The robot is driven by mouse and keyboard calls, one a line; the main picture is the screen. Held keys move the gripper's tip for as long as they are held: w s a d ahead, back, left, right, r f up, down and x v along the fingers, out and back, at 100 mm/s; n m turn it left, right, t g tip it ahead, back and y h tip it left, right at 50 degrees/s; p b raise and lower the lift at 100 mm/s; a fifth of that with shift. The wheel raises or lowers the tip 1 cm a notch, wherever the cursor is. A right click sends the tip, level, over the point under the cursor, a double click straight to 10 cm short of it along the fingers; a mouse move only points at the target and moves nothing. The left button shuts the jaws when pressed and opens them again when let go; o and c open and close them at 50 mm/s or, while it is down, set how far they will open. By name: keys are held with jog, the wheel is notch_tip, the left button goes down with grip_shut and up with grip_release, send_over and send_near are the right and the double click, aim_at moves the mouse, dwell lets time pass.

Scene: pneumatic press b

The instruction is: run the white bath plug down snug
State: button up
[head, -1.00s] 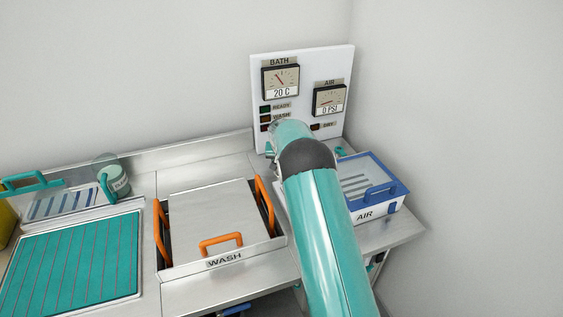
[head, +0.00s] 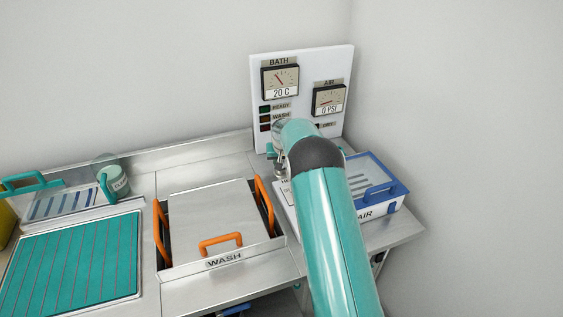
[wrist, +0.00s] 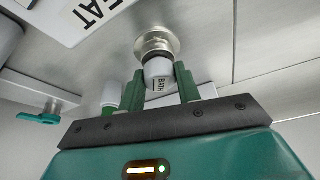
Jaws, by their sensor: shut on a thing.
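In the wrist view the white bath plug (wrist: 158,70), with dark lettering that seems to read BATH, sits at a round metal fitting (wrist: 157,42) on a steel surface. My gripper (wrist: 160,84) has its two green fingers on either side of the plug and is shut on it. The plug lines up with the fitting, but I cannot tell how deep it is seated.
The WASH bath (head: 225,262) has a steel lid and orange handles. A blue-rimmed AIR box (head: 385,207) stands right of my arm. A gauge panel (head: 305,62) is behind. In the wrist view a teal-handled valve (wrist: 38,118) and a green-and-white part (wrist: 109,98) are close by.

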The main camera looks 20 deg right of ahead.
jog(key=shift+m+h, duration=0.3)
jog(key=shift+m, duration=0.5)
jog(key=shift+a, duration=0.1)
jog(key=shift+m+g+h, duration=0.3)
jog(key=shift+m, duration=0.6)
jog(key=shift+m, duration=0.8)
jog(key=shift+h, duration=0.3)
jog(key=shift+w+a+f+m+g, duration=0.1)
jog(key=shift+m+g, duration=0.2)
jog(key=shift+m, duration=0.7)
